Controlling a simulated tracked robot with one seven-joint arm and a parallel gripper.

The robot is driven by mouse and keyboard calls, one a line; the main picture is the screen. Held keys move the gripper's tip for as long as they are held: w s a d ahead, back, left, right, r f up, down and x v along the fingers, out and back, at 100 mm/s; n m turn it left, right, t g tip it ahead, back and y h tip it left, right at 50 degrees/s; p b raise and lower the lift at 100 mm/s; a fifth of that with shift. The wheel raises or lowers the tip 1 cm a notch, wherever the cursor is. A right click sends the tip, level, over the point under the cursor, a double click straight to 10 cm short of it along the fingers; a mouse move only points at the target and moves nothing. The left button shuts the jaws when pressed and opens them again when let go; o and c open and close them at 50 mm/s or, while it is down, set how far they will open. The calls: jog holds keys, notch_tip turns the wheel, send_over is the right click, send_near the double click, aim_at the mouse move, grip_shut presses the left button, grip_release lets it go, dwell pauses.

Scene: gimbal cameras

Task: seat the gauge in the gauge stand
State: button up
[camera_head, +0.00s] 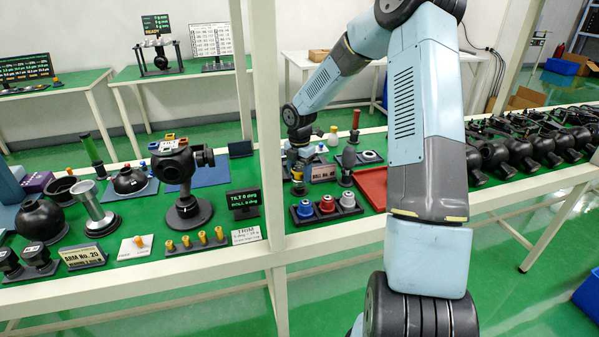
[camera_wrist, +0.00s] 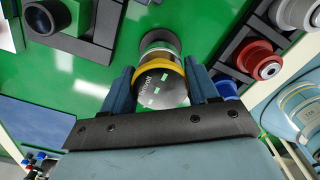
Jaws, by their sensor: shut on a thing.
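My gripper (camera_wrist: 162,82) is shut on the gauge (camera_wrist: 158,82), a round piece with a dark, marked face and a yellow band. One blue-grey finger is on each side of it. A grey round shape (camera_wrist: 160,40) shows just beyond the gauge; I cannot tell whether they touch. I cannot tell for certain which piece is the gauge stand.
A black rack (camera_head: 298,220) with blue, red and white-topped knobs stands in front of my gripper. A red tray (camera_head: 374,190) lies to the right. A black camera gimbal (camera_head: 182,180) and a tilt display (camera_head: 243,200) stand left of the white post (camera_head: 267,110).

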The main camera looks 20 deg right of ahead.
aim_at(299, 168)
jog(key=shift+f, duration=1.2)
dwell(0.5)
jog(key=o, duration=1.2)
notch_tip(299, 168, up, 14)
jog(key=s+a+r+m+t+h, duration=0.1)
jog(key=s+r+m+t+h, duration=0.1)
jog(key=s+r+m, duration=1.35)
jog(key=s+r+m+t+y, duration=0.2)
jog(key=s+m, duration=0.7)
jog(key=s, duration=1.2)
jog(key=shift+s+d+r+t, duration=0.25)
jog(key=shift+s+r+t, duration=0.05)
jog(key=shift+r+t, duration=0.5)
